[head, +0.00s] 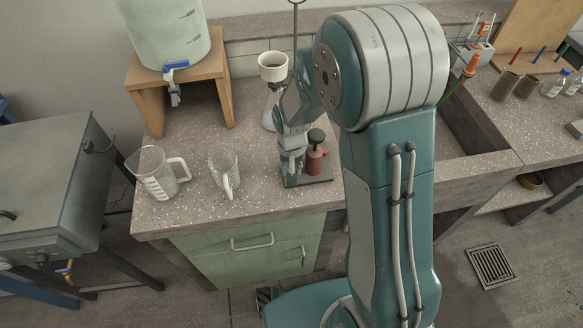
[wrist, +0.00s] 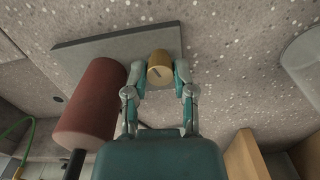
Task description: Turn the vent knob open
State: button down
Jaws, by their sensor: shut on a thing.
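The vent knob (wrist: 160,68), a short brass-coloured cylinder with a dark mark on its face, sits between my fingertips in the wrist view. My gripper (wrist: 159,79) is shut on it, one finger on each side. In the head view my gripper (head: 291,163) points down over the dark base plate (head: 308,181), and I cannot make out the knob there. A red cylinder (head: 315,164) with a black top stands beside the gripper on that plate. The red cylinder (wrist: 92,100) also shows left of the knob in the wrist view, close to my left finger.
Two clear jugs, a larger one (head: 157,174) and a smaller one (head: 224,172), stand left of the plate. A flask with a funnel (head: 273,68) stands behind. A wooden stand (head: 144,101) holds a water container (head: 165,30). A sink (head: 462,125) lies to the right.

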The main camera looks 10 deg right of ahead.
jog(key=n, duration=0.4)
jog(key=shift+n, duration=0.4)
jog(key=n, duration=0.3)
jog(key=shift+n, duration=0.3)
jog(key=n, duration=0.3)
jog(key=shift+n, duration=2.2)
jog(key=shift+c, duration=2.2)
grip_release()
